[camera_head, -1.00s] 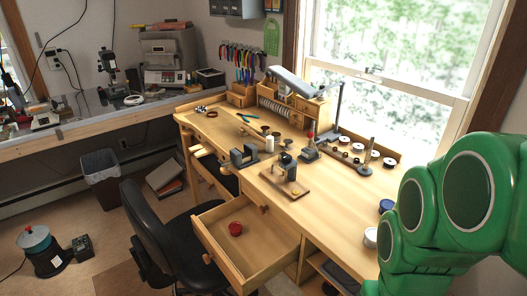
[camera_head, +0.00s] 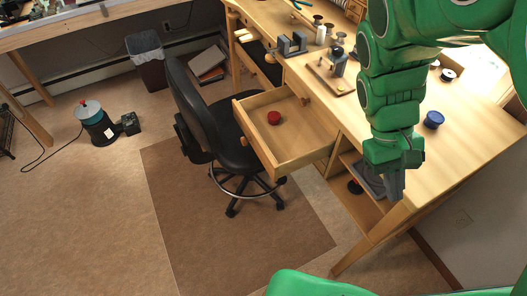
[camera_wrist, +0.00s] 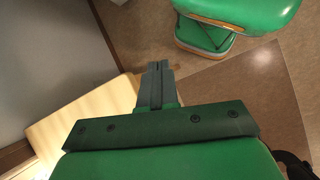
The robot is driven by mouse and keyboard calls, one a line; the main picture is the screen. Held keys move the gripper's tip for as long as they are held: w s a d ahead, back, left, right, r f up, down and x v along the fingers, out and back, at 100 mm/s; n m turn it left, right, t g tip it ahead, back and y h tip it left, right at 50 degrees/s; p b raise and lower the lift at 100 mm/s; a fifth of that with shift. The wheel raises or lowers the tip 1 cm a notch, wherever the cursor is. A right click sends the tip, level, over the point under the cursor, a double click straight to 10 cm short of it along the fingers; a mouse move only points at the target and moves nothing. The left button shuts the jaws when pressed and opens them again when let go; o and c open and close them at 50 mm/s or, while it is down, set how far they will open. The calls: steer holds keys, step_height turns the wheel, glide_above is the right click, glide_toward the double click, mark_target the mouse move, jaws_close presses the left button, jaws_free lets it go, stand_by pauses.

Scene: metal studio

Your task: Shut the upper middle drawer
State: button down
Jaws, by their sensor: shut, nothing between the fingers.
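The drawer (camera_head: 252,131) of the wooden workbench stands pulled far out, with a red round object (camera_head: 274,117) lying in it. Its front carries wooden knobs and faces the black chair. My gripper (camera_head: 396,190) points down in front of the bench, to the right of the drawer and clear of it, near the open shelf. Its fingers are together and empty. In the wrist view the closed fingers (camera_wrist: 156,80) show with floor and a strip of pale wood below; the drawer is not seen there.
A black office chair (camera_head: 205,125) stands close to the left of the open drawer. A vise (camera_head: 291,45) and a blue spool (camera_head: 433,120) stand on the benchtop. A brown mat (camera_head: 215,225) covers free floor in front. A waste bin (camera_head: 147,62) stands further back.

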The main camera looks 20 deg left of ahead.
steer(key=w+a+f+n+t+h, duration=0.1)
steer(key=w+a+f+n+h, duration=0.4)
steer(key=w+a, duration=0.35)
steer(key=n+t+h, duration=0.5)
steer(key=n+t, duration=0.5)
steer(key=n, duration=0.1)
glide_above(267, 165)
steer(key=s+a, duration=0.3)
steer(key=s, duration=0.2)
step_height(267, 165, down, 15)
steer(key=s+a+f+n+t+y, duration=0.2)
steer(key=s+a+f+n+t, duration=0.45)
steer(key=a+f, duration=0.25)
steer(key=shift+m+g, duration=0.35)
steer(key=x, duration=1.3)
steer(key=shift+d, duration=0.4)
steer(key=x, duration=2.1)
steer(key=shift+d, duration=0.2)
steer(key=shift+x, duration=1.25)
